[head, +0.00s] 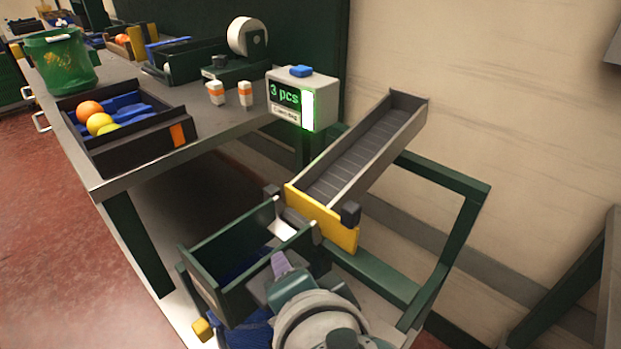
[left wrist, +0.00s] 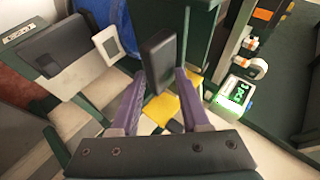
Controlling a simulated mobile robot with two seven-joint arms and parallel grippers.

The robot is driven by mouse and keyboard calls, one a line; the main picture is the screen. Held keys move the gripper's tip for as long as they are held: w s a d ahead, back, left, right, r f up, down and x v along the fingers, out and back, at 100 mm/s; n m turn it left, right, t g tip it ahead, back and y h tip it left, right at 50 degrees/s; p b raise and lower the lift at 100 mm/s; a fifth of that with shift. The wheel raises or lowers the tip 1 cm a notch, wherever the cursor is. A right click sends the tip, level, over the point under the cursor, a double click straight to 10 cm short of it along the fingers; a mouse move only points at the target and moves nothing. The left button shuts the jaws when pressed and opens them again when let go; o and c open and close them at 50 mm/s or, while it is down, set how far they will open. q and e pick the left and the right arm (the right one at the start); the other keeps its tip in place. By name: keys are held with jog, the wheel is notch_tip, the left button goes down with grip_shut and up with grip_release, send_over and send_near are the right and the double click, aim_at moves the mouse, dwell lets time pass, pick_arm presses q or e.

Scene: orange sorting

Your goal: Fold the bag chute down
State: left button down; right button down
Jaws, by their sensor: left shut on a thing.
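The grey chute (head: 365,150) with a ribbed bed slopes up to the right in the head view. A yellow plate (head: 322,222) crosses its low front end, with a dark knob (head: 350,213) beside it. Yellow also shows in the left wrist view (left wrist: 187,105). My left gripper (head: 280,262) is just in front of and below the yellow plate, over the green open box frame (head: 225,243). In the left wrist view its purple fingers (left wrist: 158,103) are on either side of a dark block (left wrist: 158,55). What the block belongs to is unclear. My right gripper is out of view.
A counter display (head: 302,98) reading "3 pcs" stands at the table corner. A dark tray (head: 140,150) of fruit, a green bucket (head: 60,58) and small bottles sit on the table (head: 200,135). A green rail (head: 465,235) and wall bound the right side. Blue mesh hangs in the box frame.

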pick_arm(q)
jog(key=c, duration=0.8)
grip_release()
jog(key=f, duration=0.1)
jog(key=s+f, duration=0.1)
jog(key=f+g, duration=0.1)
jog(key=shift+s+a, duration=0.2)
jog(key=shift+a, duration=0.2)
jog(key=shift+c, duration=0.2)
jog(key=shift+o, duration=0.4)
jog(key=shift+d, duration=0.3)
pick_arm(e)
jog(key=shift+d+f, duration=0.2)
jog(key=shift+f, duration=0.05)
pick_arm(q)
jog(key=w+r+p+v, duration=0.1)
jog(key=p+v, duration=0.2)
jog(key=v, duration=0.8)
jog(key=shift+d+t, duration=0.3)
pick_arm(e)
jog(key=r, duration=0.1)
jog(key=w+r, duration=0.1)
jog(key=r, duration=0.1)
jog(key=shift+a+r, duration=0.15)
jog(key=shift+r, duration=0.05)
